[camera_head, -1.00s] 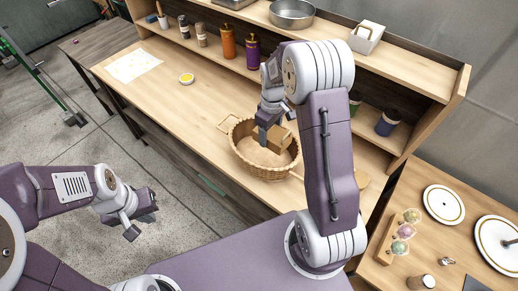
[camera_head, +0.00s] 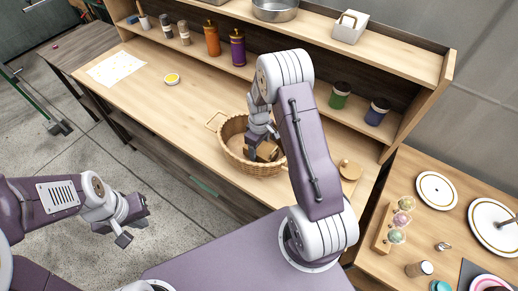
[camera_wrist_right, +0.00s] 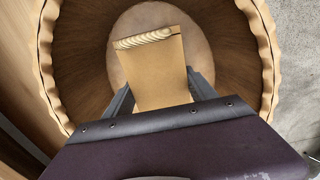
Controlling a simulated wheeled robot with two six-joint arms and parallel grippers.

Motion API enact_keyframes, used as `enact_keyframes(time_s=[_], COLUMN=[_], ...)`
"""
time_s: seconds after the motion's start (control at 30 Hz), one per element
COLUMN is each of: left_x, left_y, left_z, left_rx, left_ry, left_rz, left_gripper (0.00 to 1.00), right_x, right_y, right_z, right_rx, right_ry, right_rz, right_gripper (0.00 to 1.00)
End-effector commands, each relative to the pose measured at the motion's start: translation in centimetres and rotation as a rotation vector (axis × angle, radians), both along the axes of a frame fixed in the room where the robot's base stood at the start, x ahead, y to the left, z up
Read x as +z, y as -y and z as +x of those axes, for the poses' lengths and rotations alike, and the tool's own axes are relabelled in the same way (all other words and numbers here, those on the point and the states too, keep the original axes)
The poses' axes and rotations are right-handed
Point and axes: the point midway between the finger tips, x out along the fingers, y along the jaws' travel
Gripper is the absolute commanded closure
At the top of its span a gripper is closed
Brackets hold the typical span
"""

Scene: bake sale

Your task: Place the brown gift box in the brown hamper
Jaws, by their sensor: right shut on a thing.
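The brown wicker hamper (camera_head: 236,155) stands on the wooden counter, with a loop handle at its left rim. The brown gift box (camera_head: 267,151) is inside the hamper's rim, partly hidden by my gripper. My right gripper (camera_head: 257,146) is shut on the box and reaches down into the hamper. In the right wrist view the box (camera_wrist_right: 160,75) sits between the two fingers, over the hamper's round floor, with the hamper rim (camera_wrist_right: 46,60) around it. I cannot tell whether the box touches the floor. My left gripper (camera_head: 136,229) is empty and open over the grey floor, away from the counter.
A shelf behind holds orange (camera_head: 212,38) and purple bottles (camera_head: 238,47) and jars. A round wooden lid (camera_head: 350,170) is right of my right arm. Plates (camera_head: 437,190) lie on the side table.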

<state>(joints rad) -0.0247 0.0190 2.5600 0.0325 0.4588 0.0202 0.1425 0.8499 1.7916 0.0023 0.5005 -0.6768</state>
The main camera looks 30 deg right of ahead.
Motion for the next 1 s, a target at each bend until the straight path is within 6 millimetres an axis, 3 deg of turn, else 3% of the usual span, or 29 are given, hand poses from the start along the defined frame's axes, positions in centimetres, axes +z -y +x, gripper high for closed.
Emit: enact_keyframes(time_s=[0.4,0.43,0.5,0.8,1.0], left_x=[-0.3,-0.2,-0.1,0.0,0.0], left_y=[0.0,0.0,0.0,0.0,0.0], left_z=[0.0,0.0,0.0,0.0,0.0], left_rx=[0.000,0.000,0.000,0.000,0.000], left_ry=[0.000,0.000,0.000,0.000,0.000], left_rz=[0.000,0.000,0.000,0.000,0.000], left_gripper=[1.00,1.00,1.00,1.00,1.00], right_x=[-1.0,-0.9,-0.8,-0.6,2.1], right_y=[0.0,0.0,0.0,0.0,0.0], right_z=[0.0,0.0,0.0,0.0,0.2], right_rx=[0.000,0.000,0.000,0.000,0.000], right_ry=[0.001,0.001,0.001,0.001,0.006], right_rz=[0.000,0.000,0.000,0.000,-0.001], right_gripper=[0.77,0.27,0.13,0.13,0.13])
